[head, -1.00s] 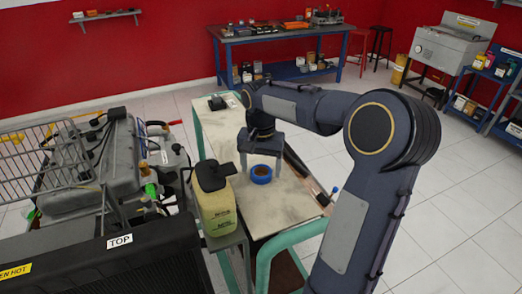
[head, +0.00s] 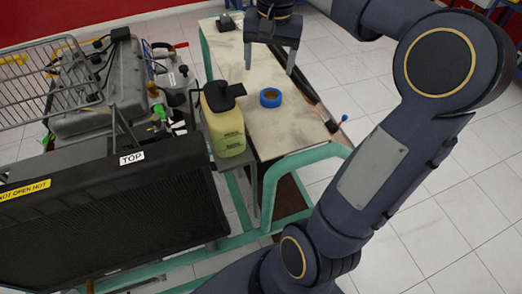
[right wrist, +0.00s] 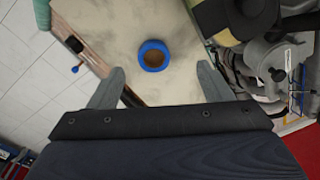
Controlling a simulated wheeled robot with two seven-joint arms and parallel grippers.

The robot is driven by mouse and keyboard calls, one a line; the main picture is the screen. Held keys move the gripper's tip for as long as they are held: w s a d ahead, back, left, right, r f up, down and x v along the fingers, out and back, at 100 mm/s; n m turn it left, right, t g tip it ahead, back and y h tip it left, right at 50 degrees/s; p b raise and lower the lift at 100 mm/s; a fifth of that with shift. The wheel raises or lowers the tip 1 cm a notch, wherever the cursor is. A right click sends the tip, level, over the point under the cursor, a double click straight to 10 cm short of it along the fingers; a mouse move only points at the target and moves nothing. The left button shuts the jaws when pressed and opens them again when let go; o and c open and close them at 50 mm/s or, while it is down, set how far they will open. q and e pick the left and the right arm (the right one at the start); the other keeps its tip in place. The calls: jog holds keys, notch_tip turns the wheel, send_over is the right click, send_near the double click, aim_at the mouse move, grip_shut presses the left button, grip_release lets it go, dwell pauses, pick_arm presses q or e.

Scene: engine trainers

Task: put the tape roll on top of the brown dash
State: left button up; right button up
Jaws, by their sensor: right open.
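The blue tape roll (head: 270,97) lies flat on the pale top of the green-framed bench (head: 240,54). In the right wrist view the tape roll (right wrist: 153,43) shows as a blue ring beyond and between my fingertips. My right gripper (head: 270,67) is open and empty, apart from the roll; its two fingers also show in the right wrist view (right wrist: 160,74). A long dark and brown piece (head: 306,93) lies along the bench's right edge; it may be the brown dash, but I cannot tell for sure. My left gripper is not in view.
A yellowish jug (head: 223,118) with a black top stands left of the tape roll. A black radiator (head: 120,215) labelled TOP and an engine trainer (head: 100,90) fill the left side. A small dark object (head: 226,21) sits at the bench's far end.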

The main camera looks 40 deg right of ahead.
jog(key=s+a+f+n+t+y, duration=0.1)
jog(key=s+a+f+n+t, duration=0.1)
jog(key=s+a+f, duration=0.3)
jog(key=s+a+f+n+t+y, duration=0.2)
jog(key=s+a+f+n, duration=0.3)
jog(key=s+a, duration=0.5)
jog(key=shift+s+a+f+t, duration=0.25)
jog(key=shift+s+f+t, duration=0.05)
jog(key=shift+s+f, duration=0.35)
